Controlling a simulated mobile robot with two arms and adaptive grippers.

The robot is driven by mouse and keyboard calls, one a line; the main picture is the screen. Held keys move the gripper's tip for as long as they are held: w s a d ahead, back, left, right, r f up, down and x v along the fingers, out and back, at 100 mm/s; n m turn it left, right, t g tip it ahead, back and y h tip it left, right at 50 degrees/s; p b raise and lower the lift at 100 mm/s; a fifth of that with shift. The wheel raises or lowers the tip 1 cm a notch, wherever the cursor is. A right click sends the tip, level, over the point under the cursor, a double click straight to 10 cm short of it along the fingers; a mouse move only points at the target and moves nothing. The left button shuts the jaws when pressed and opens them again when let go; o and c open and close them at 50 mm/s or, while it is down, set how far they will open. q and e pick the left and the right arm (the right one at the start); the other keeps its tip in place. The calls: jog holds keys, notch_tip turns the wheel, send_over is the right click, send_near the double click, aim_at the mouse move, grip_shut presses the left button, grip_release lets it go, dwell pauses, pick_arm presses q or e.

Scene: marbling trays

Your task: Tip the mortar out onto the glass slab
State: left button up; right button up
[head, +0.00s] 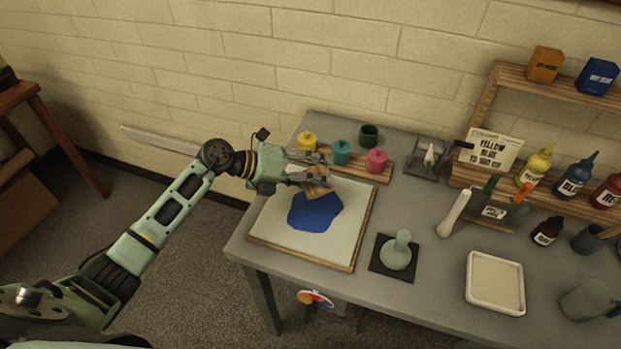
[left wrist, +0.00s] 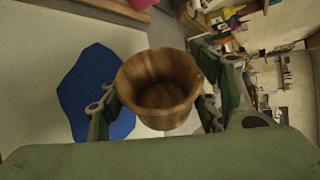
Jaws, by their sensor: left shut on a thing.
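The mortar (head: 318,190) is a brown wooden cup. My left gripper (head: 312,179) is shut on it, above the back part of the glass slab. In the left wrist view the mortar (left wrist: 158,85) sits between the two fingers, and its mouth faces the camera; I see bare brown wood inside. In the head view it looks tilted. The glass slab (head: 352,210) is pale with a wooden rim and lies at the table's left end. A blue patch (head: 315,213) spreads on its middle, and it also shows in the left wrist view (left wrist: 92,85). My right gripper is not in view.
A wooden rack with yellow, teal and pink pots (head: 376,160) stands behind the slab. A grey pestle-like muller (head: 397,254) stands on a black mat right of it. A white tray (head: 494,283) and bottles fill the right side. Grey table (head: 430,265) is clear between the mat and tray.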

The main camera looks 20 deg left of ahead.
aim_at(316, 168)
pick_arm(q)
jog(key=shift+r+m+t+y, duration=0.35)
jog(key=shift+m+t+y, duration=0.05)
jog(key=shift+m, duration=0.2)
jog(key=r+m+t+y+p, duration=0.1)
jog(key=r+m+t+p, duration=0.1)
jog(key=p, duration=0.1)
jog(key=r+m+t+y+p, duration=0.1)
jog(key=m+p, duration=0.1)
jog(key=shift+s+d+r+y, duration=0.25)
jog(key=shift+s+y, duration=0.05)
jog(key=shift+d+r+m+t+y+p, duration=0.1)
jog(key=shift+r+m+t+y+p, duration=0.15)
jog(key=shift+m+t, duration=0.25)
jog(key=shift+r+m+t+y, duration=0.3)
jog(key=shift+m+t, duration=0.2)
jog(key=shift+m, duration=0.1)
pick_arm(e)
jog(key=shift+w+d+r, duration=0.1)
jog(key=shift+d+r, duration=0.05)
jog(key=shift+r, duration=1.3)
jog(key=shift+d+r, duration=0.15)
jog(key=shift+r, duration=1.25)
